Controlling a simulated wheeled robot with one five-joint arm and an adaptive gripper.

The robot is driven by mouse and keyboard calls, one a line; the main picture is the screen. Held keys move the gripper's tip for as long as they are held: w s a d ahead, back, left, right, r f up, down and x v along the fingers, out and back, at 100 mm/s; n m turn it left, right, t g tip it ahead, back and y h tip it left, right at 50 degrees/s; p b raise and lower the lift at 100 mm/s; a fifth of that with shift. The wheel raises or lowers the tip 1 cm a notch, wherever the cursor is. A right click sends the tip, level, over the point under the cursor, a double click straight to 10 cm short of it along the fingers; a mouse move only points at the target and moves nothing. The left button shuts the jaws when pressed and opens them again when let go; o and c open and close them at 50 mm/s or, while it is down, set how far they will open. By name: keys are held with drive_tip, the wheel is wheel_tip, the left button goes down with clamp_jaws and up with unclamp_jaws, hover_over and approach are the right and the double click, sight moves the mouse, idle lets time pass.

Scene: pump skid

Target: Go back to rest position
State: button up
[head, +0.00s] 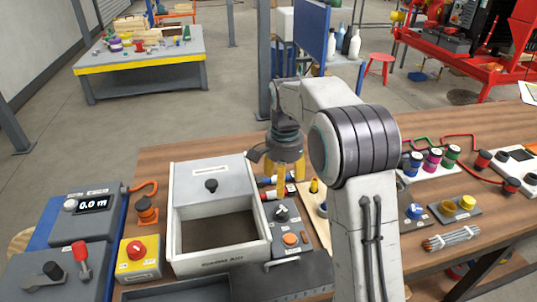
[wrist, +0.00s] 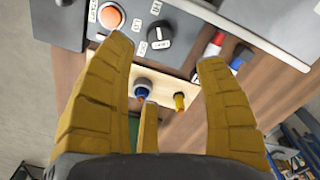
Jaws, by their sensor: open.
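My gripper (head: 283,180) has yellow fingers that point down over the bench, above the grey control box (head: 292,240) with a black knob and an orange button. In the wrist view, my gripper (wrist: 150,95) has its fingers spread apart with nothing held between them. Beyond the fingertips, that view shows the orange button (wrist: 111,15), the black knob (wrist: 159,35) and a pale wooden board (wrist: 197,86) with a blue and a yellow part. My arm crosses the middle of the head view and hides part of the bench.
A white box (head: 262,228) with an open compartment stands left of my gripper. A yellow box with a red knob (head: 136,250) and a meter reading 0.0 (head: 94,204) are farther left. Coloured plugs (head: 432,158) and a wire bundle (head: 452,239) lie to the right.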

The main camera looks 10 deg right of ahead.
drive_tip(key=s+r+n+t, duration=0.2)
drive_tip(key=s+r+n, duration=0.4)
drive_tip(key=s, duration=0.8)
drive_tip(key=s+f+n+t+p, duration=0.1)
drive_tip(key=s+n, duration=0.3)
drive_tip(key=s, duration=0.9)
drive_tip(key=shift+s+f+n, duration=0.15)
drive_tip(key=shift+f+n, duration=0.1)
drive_tip(key=shift+n, duration=0.05)
